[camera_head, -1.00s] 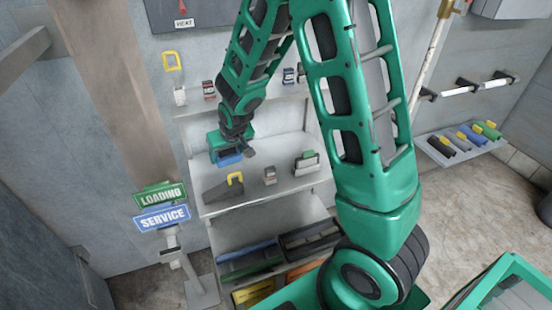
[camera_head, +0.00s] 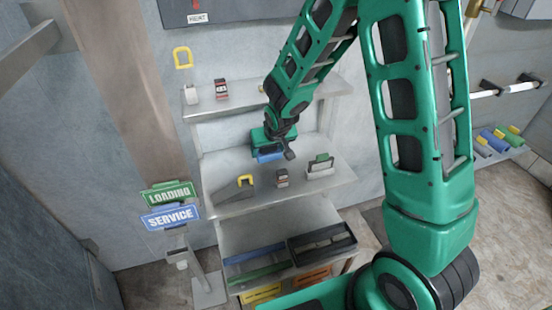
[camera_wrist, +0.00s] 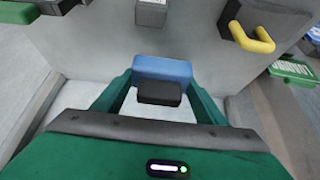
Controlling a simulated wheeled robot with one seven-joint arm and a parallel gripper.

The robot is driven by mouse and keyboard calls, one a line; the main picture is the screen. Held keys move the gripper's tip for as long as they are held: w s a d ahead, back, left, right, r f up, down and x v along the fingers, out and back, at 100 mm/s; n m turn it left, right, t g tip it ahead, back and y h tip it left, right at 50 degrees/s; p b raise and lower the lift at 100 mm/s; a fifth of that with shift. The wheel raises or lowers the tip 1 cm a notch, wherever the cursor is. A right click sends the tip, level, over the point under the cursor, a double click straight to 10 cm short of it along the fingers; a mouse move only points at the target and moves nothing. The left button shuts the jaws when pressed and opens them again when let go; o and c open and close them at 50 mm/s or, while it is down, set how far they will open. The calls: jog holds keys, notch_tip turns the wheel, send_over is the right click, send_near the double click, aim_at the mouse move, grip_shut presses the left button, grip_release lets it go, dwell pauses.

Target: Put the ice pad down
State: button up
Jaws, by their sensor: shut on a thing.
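The ice pad (camera_wrist: 163,69) looks like a blue block with a dark piece (camera_wrist: 160,93) on its near side. In the wrist view it sits between the two green fingers of my gripper (camera_wrist: 162,82), which is shut on it. In the head view the blue pad (camera_head: 269,155) shows under my gripper (camera_head: 272,149), in front of the shelf unit's back and over the middle shelf (camera_head: 225,205). I cannot tell whether the pad touches the shelf.
The middle shelf holds a dark wedge with a yellow handle (camera_head: 245,180), a small grey-red block (camera_head: 282,178) and a white green-handled item (camera_head: 320,166). LOADING (camera_head: 168,194) and SERVICE (camera_head: 171,218) signs stand left. A black tray (camera_head: 322,242) lies below. Shelf space shows between items.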

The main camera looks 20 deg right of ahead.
aim_at(276, 165)
jog(key=w+d+f, duration=0.2)
jog(key=d, duration=0.1)
jog(key=shift+d+f, duration=0.15)
jog(key=shift+f, duration=2)
jog(key=shift+f, duration=0.15)
jog(key=o, duration=1)
jog(key=shift+c, duration=0.2)
jog(key=v, duration=1.2)
jog(key=shift+r, duration=0.2)
